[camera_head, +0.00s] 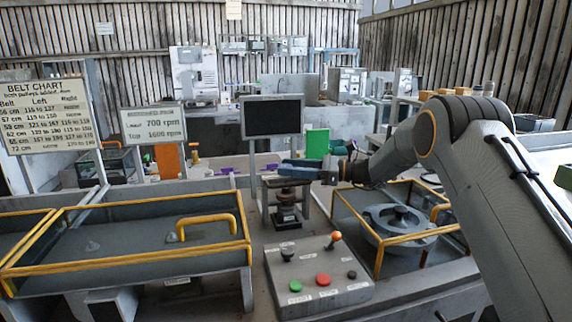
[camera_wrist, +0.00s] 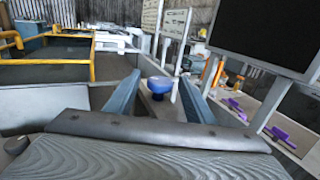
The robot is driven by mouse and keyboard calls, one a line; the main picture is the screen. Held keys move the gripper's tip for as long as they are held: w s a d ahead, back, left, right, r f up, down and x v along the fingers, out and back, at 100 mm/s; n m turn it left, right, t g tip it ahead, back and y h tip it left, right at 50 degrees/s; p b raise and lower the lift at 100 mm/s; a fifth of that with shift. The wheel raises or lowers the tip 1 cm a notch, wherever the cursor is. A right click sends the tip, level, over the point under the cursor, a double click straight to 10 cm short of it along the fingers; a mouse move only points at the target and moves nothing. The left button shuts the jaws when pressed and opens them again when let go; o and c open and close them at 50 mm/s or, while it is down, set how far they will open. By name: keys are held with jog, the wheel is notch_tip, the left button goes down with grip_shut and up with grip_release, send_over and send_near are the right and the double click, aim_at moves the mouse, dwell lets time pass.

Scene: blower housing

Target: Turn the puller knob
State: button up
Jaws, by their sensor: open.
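My gripper (camera_head: 284,167) reaches in from the right in the head view, its blue fingers level above a dark stand-like device (camera_head: 287,215) in front of a black screen. In the wrist view my gripper (camera_wrist: 160,82) is open, with one finger on each side. Between the fingers shows a round blue knob-like piece (camera_wrist: 160,84) with a pale stem beside it. I take it to be the puller knob. It looks apart from both fingers, and I cannot tell its exact distance. In the head view the fingers seem to hide the knob.
A black screen (camera_head: 273,117) stands just behind the gripper. A control box (camera_head: 318,280) with buttons and levers is in front. Yellow-railed bays lie left (camera_head: 160,250) and right (camera_head: 375,262). Purple pieces (camera_wrist: 236,105) lie to the right in the wrist view.

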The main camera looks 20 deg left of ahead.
jog(key=shift+s+a, duration=0.1)
jog(key=shift+a, duration=0.7)
jog(key=c, duration=1.1)
jog(key=shift+o, duration=0.2)
jog(key=shift+m+t+p, duration=0.4)
jog(key=shift+t+p, duration=0.1)
jog(key=shift+t, duration=0.1)
